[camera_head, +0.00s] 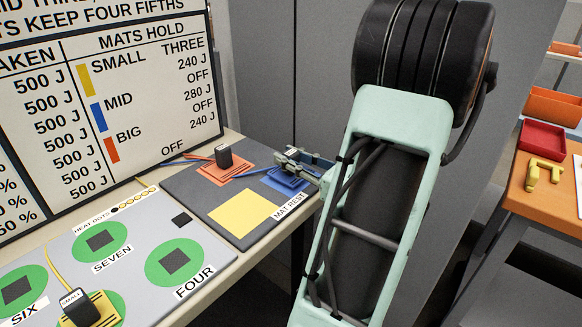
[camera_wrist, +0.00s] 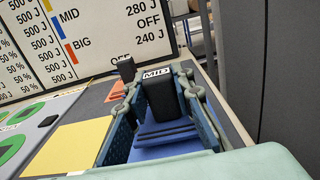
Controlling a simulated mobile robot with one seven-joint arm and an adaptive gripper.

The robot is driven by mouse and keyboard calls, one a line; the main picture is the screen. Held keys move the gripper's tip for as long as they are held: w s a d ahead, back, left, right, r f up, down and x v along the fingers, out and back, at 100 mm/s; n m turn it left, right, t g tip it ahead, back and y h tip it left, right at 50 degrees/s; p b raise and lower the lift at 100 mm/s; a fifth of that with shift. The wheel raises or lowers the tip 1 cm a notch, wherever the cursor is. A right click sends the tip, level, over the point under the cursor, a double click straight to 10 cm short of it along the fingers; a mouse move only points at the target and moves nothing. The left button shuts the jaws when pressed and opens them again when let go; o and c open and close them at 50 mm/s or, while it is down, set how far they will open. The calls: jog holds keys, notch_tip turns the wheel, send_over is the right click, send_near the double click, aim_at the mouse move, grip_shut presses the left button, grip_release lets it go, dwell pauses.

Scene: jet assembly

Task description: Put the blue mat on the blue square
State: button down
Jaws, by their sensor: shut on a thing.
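The blue mat (camera_head: 288,180) is at the right end of the grey mat rest, over the blue square (camera_head: 272,184). In the wrist view the slotted blue mat (camera_wrist: 165,133) is below my gripper (camera_wrist: 160,88), with the blue square's lighter blue (camera_wrist: 165,151) in front of it. My gripper (camera_head: 309,163) is shut on the mat's black upright handle, labelled MID (camera_wrist: 160,98). The mat looks roughly level and lined up with the square. I cannot tell whether it touches the square or hovers slightly above. My fingers hide its sides.
An orange mat (camera_head: 228,172) with a black handle lies behind and left. An empty yellow square (camera_head: 243,213) lies in front. Green round spots (camera_head: 174,262) and a small yellow mat (camera_head: 104,308) are on the left panel. A large board (camera_head: 110,95) stands behind the table.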

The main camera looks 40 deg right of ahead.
jog(key=shift+f, duration=0.45)
jog(key=shift+r, duration=0.1)
jog(key=c, duration=1.7)
grip_release()
jog(key=shift+r, duration=0.1)
jog(key=s+p, duration=0.1)
jog(key=s, duration=0.7)
jog(key=s+d+p, duration=0.1)
jog(key=s, duration=0.3)
jog(key=shift+p, duration=0.3)
jog(key=shift+w, duration=0.1)
